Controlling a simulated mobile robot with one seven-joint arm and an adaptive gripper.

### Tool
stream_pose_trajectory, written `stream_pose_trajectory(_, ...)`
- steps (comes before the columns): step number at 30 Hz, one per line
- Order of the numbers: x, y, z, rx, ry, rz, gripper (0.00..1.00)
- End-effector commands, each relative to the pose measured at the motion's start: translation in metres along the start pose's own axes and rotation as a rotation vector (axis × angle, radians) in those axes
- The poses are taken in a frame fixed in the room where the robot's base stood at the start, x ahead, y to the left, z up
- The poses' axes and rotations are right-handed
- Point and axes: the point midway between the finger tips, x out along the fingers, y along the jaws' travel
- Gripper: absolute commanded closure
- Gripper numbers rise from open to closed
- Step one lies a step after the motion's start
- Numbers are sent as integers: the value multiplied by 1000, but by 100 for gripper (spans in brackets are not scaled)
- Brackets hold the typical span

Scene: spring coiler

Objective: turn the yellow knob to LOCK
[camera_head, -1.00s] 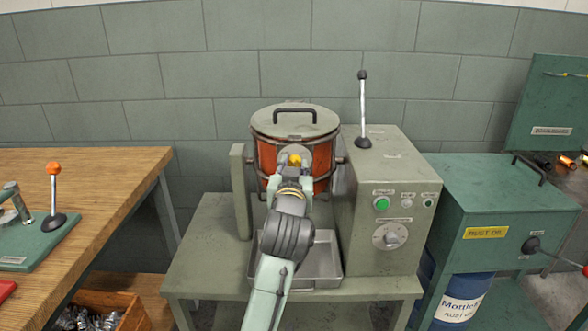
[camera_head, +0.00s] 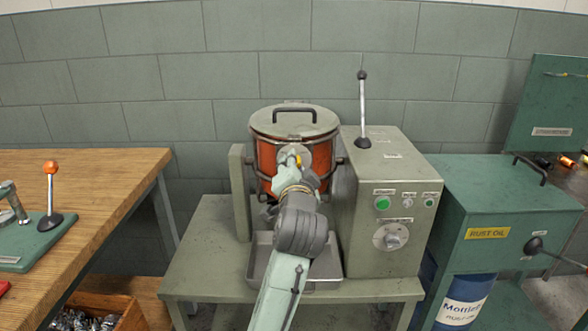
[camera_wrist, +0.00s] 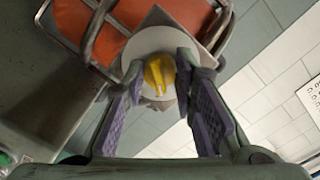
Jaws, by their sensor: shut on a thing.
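The yellow knob (camera_head: 297,152) sits on a pale round plate (camera_wrist: 139,61) on the front of the orange-red pot (camera_head: 267,157). In the wrist view the yellow knob (camera_wrist: 159,74) lies between the fingertips of my gripper (camera_wrist: 160,68), which is shut on it. In the head view my gripper (camera_head: 293,163) reaches up to the pot's front and covers part of the knob and plate. No LOCK marking can be read in either view, so I cannot tell the knob's setting.
The pot has a lid with a dark handle (camera_head: 294,110). A grey tray (camera_head: 333,268) lies below it. A control box (camera_head: 367,245) with a tall lever (camera_head: 362,105) stands close on the right. A wooden bench (camera_head: 90,185) is at the left.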

Motion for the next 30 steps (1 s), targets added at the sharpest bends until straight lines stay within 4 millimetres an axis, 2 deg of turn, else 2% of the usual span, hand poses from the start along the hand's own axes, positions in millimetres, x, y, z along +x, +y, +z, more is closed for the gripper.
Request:
stream_pose_trajectory(9, 0, 0, 0, 110, -6, -10, 100)
stream_pose_trajectory(25, 0, 0, 0, 130, -7, -12, 100)
stream_pose_trajectory(26, 0, 0, 0, 129, -7, -12, 73)
stream_pose_trajectory(30, 0, 0, 0, 129, -7, -12, 63)
